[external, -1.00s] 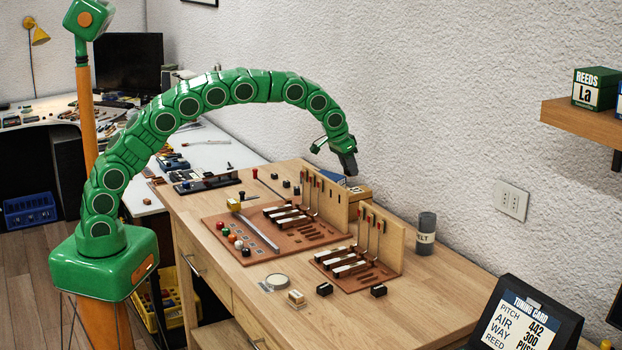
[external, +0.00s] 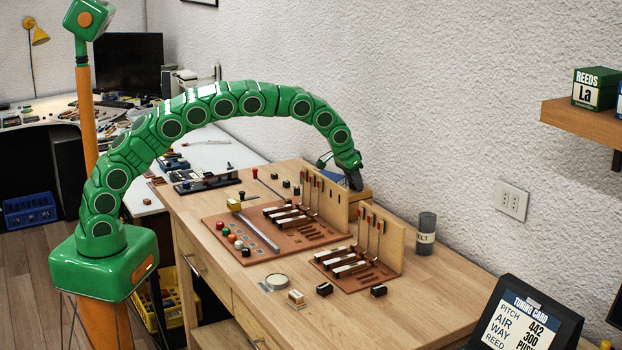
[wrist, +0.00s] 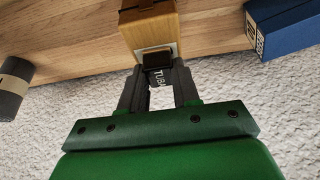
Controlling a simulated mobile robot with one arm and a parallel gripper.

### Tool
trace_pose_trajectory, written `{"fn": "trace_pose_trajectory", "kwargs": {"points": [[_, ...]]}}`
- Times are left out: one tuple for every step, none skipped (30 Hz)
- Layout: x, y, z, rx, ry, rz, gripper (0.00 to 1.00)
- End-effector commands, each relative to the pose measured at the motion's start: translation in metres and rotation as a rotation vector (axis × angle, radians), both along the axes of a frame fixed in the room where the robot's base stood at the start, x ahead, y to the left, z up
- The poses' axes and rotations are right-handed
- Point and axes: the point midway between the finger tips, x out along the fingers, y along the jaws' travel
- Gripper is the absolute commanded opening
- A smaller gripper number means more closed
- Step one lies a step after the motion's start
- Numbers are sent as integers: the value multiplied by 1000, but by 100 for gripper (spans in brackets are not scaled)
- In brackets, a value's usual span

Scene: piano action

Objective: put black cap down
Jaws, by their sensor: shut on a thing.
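My gripper (external: 354,183) points down at the back of the workbench, behind the wooden upright panels. In the wrist view, my gripper (wrist: 158,74) has its dark fingers closed on a small black cap (wrist: 157,57). The cap lies close against a wooden block or box (wrist: 146,30) with a pale face, partly behind the cap. I cannot tell whether the cap touches it. A dark patch with white lettering shows between the fingers. In the external view, the cap is not distinguishable from the dark fingers.
A blue box (wrist: 285,28) lies to the right in the wrist view, and a dark grey cylinder (wrist: 12,85) to the left; the cylinder (external: 426,234) stands near the wall. Key assemblies on brown boards (external: 250,246) fill the bench's middle. The bench's right front (external: 430,300) is clear.

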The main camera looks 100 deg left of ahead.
Motion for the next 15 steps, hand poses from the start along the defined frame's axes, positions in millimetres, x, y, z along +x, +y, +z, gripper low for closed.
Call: {"fn": "trace_pose_trajectory", "kwargs": {"points": [[0, 0, 0, 0, 0, 0, 2], [0, 0, 0, 0, 0, 0, 2], [0, 0, -1, 0, 0, 0, 2], [0, 0, -2, -1, 1, 0, 2], [0, 0, -2, -1, 1, 0, 2], [0, 0, -2, -1, 1, 0, 34], [0, 0, -2, -1, 1, 0, 39], [0, 0, -2, -1, 1, 0, 43], [0, 0, -2, 0, 0, 0, 49], [0, 0, -2, 0, 0, 0, 54], [0, 0, -2, 0, 0, 0, 56], [0, 0, -2, 0, 0, 0, 56], [0, 0, -2, 0, 0, 0, 56], [0, 0, -2, 0, 0, 0, 56], [0, 0, -2, 0, 0, 0, 56]]}}
